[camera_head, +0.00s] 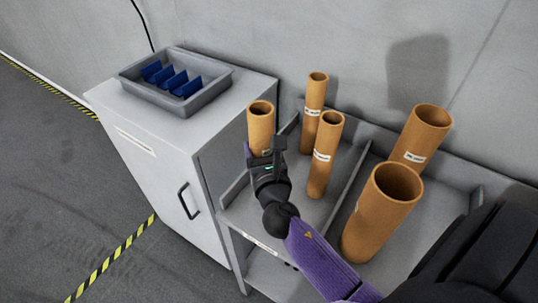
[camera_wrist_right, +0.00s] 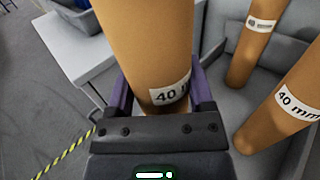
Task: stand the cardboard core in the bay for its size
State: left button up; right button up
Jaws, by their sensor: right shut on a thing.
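My right gripper (camera_head: 264,158) is shut on a brown cardboard core (camera_head: 261,122), upright near the left side of the rack. The gripper hides the core's lower end in the head view, so I cannot tell if it touches the rack. In the right wrist view, the purple fingers sit either side of this core (camera_wrist_right: 148,45), whose partly hidden label starts with "40". The rack's left bay (camera_head: 300,205) holds two slim cores, one at the back (camera_head: 314,100) and one in front (camera_head: 325,165). In the wrist view, a neighbouring core (camera_wrist_right: 290,105) reads "40 mm". My left gripper is out of view.
Two wider cores, one behind (camera_head: 424,128) and one in front (camera_head: 375,218), stand right of the divider (camera_head: 350,180). A white cabinet (camera_head: 215,180) with a grey tray (camera_head: 205,98) of blue dividers stands left. The wall closes off the back.

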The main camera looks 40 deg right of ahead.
notch_tip(320, 180, down, 4)
jog(key=b, duration=0.3)
jog(key=shift+f, duration=0.25)
jog(key=o, duration=1.3)
jog(key=shift+o, duration=0.2)
jog(key=v, duration=1.2)
jog(key=shift+r+b, duration=0.25)
jog(key=shift+b, duration=0.1)
